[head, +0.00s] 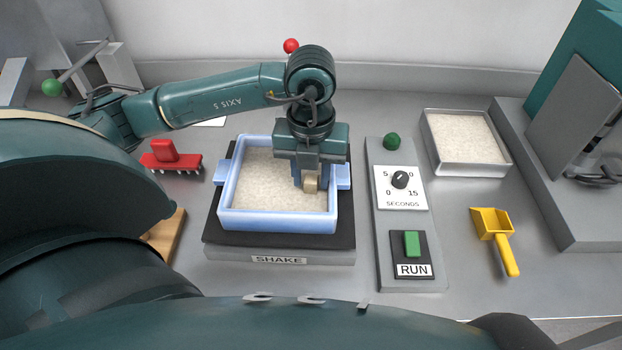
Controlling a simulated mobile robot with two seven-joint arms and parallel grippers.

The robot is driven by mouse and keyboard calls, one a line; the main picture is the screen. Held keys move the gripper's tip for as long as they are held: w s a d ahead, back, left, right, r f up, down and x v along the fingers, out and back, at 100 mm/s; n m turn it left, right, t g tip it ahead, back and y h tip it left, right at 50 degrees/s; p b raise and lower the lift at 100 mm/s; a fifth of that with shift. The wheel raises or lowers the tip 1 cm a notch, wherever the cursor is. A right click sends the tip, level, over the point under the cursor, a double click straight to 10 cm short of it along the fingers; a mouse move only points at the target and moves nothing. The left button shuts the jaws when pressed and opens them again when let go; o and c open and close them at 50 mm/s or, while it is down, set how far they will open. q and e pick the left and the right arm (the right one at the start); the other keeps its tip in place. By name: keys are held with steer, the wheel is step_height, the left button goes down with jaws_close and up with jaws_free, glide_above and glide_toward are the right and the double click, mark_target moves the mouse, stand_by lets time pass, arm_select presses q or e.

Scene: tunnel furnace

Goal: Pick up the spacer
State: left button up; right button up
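A small tan block, which looks like the spacer (310,185), is in the right part of a light blue tray (278,222) filled with pale granules. My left gripper (311,180) points down over the tray, with its blue fingers on either side of the block. I cannot tell whether the fingers press on the block, or whether it rests on the granules or is just above them. The tray sits on the black top of a unit labelled SHAKE (280,259). My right gripper is not in view.
Right of the tray is a control panel with a seconds dial (400,180) and a green RUN button (412,244). A metal tray of granules (465,138) and a yellow scoop (496,236) lie further right. A red toothed tool (168,158) lies left of the tray.

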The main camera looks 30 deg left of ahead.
arm_select(q)
steer(key=shift+f, duration=0.2)
jaws_close()
steer(key=shift+r, duration=0.1)
